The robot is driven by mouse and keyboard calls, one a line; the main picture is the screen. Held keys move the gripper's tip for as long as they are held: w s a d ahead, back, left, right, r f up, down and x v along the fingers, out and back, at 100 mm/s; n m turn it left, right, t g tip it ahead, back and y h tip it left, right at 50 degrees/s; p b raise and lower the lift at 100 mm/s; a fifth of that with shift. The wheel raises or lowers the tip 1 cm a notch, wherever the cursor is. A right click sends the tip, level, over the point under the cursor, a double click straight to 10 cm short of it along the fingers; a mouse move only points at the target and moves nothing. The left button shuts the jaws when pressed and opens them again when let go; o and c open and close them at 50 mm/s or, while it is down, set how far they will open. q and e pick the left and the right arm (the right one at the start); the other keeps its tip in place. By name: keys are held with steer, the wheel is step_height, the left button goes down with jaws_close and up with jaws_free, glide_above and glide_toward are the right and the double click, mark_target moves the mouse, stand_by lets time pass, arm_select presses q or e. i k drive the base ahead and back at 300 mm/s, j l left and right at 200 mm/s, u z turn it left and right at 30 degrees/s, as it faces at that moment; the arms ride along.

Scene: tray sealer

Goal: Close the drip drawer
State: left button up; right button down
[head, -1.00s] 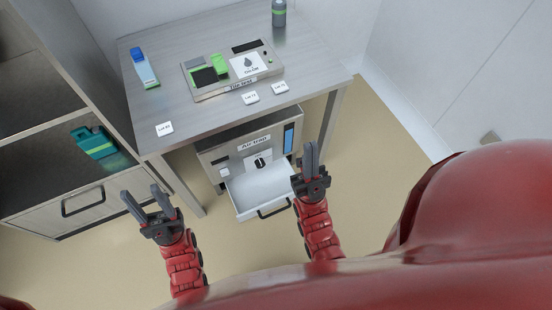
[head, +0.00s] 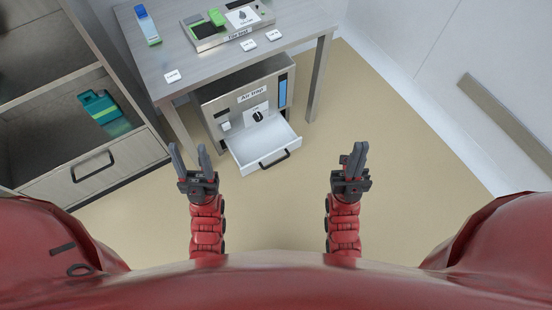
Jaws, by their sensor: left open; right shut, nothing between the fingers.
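The drip drawer (head: 262,144) is a white, empty tray with a black bar handle (head: 274,160). It sticks out open from the lower front of the grey metal cabinet labelled "Air trap" (head: 218,97) under the table. My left gripper (head: 190,152) is open and empty, to the left of the drawer and apart from it. My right gripper (head: 356,156) is shut and empty, to the right of the drawer and apart from it. Neither gripper touches the drawer or its handle.
The metal table (head: 170,66) stands over the cabinet, its right leg (head: 319,80) beside it. On top are a device with a green part (head: 216,17), a blue-capped bottle (head: 147,26) and small labels. A shelf unit with a closed drawer (head: 92,166) is at left. Floor in front is clear.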

mark_target(256, 146)
steer(key=l+u, duration=0.15)
steer(key=l, duration=0.25)
steer(key=k+l+u, duration=0.2)
steer(key=l, duration=0.2)
steer(key=l+u, duration=0.15)
steer(key=l, duration=0.3)
steer(key=k+l+u, duration=0.15)
steer(key=l, duration=0.2)
steer(key=k+l+u, duration=0.2)
steer(key=l, duration=0.2)
steer(key=l+u, duration=0.15)
steer(key=l, duration=0.2)
steer(key=i+l, duration=0.55)
steer(key=l, duration=0.15)
steer(key=j+u, duration=0.05)
